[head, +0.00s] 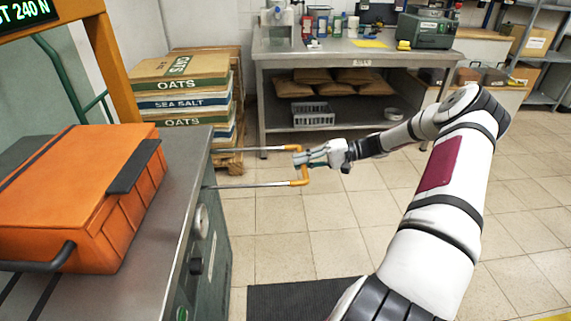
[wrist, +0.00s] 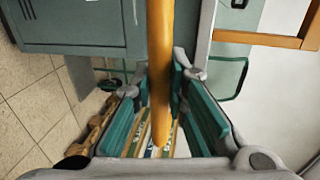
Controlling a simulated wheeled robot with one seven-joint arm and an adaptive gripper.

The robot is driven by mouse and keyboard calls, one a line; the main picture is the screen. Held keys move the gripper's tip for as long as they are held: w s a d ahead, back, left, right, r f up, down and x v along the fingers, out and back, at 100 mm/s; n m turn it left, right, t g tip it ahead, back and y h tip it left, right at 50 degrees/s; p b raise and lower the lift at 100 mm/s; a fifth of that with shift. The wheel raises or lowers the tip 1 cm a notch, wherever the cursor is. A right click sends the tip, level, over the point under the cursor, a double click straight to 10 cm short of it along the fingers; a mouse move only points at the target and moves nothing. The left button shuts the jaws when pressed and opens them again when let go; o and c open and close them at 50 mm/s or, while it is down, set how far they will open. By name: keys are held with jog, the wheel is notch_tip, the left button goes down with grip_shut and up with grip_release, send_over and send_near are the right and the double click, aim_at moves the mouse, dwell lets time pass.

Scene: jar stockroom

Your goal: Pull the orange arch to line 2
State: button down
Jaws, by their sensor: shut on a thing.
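The orange arch (head: 304,175) is the end piece of two bare metal rods (head: 255,185) that stick out to the right from the side of a grey cabinet (head: 208,235). The rods stand well out of the cabinet. My gripper (head: 309,157) reaches in from the right and is shut on the arch's upright bar. In the wrist view, the orange bar (wrist: 160,75) runs between the teal finger pads. I cannot make out any numbered line on the rods.
An orange case (head: 75,190) sits on the cabinet top. An orange frame (head: 122,75) carries a display ending in "T 240 N". Stacked sacks (head: 180,90) and a workbench (head: 350,52) stand behind. A dark mat (head: 300,298) lies on the tiles. Floor right of the arch is clear.

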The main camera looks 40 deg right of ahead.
jog(key=shift+v, duration=0.9)
jog(key=shift+f, duration=0.25)
jog(key=c, duration=1.6)
grip_release()
jog(key=shift+o, duration=0.2)
jog(key=v, duration=1.2)
